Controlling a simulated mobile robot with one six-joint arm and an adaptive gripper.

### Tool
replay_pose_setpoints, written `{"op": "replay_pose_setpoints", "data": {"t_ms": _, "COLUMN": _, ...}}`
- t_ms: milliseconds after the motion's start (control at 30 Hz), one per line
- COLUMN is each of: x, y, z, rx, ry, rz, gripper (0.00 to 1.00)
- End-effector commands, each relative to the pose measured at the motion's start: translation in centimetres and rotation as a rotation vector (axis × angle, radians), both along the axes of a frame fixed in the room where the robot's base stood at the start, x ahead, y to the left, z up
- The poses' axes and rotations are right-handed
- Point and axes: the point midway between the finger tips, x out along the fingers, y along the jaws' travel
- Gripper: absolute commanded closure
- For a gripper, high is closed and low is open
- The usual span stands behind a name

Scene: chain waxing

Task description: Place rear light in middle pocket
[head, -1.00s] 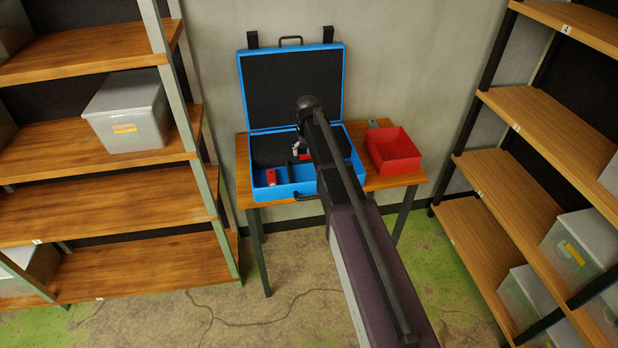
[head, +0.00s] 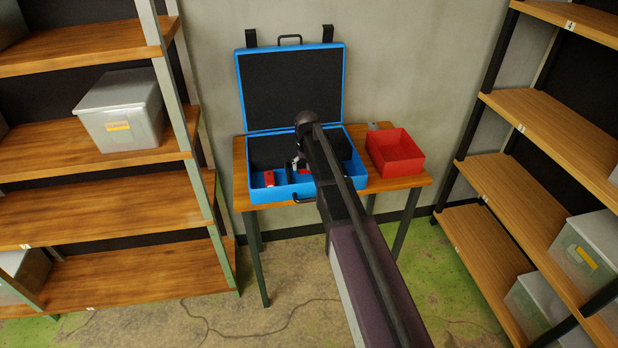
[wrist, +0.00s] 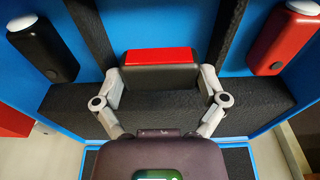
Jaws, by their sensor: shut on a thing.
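My gripper (wrist: 160,88) is shut on the rear light (wrist: 160,72), a black block with a red face, held between both fingertips. In the wrist view it is over or within the middle pocket (wrist: 150,28), between two black foam dividers; how deep it sits I cannot tell. In the head view, my arm partly hides my gripper (head: 298,165) over the front of the open blue case (head: 262,193). A red light (wrist: 295,38) lies in one side pocket, also seen at the case's left (head: 268,179). A black light (wrist: 42,50) lies in the other side pocket.
The case's lid (head: 290,88) stands open against the wall. A red bin (head: 394,152) stands right of the case on the wooden table (head: 242,180). Shelving stands on both sides, with a grey box (head: 122,108) on the left. Black foam (wrist: 165,105) borders the pockets.

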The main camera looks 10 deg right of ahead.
Motion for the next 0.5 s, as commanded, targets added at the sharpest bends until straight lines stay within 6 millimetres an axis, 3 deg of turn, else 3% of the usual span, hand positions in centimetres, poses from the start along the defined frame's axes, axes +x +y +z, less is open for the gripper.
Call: {"op": "replay_pose_setpoints", "data": {"t_ms": 500, "x": 0.00, "y": 0.08, "z": -0.82, "rx": 0.000, "ry": 0.000, "rz": 0.001, "gripper": 0.55}}
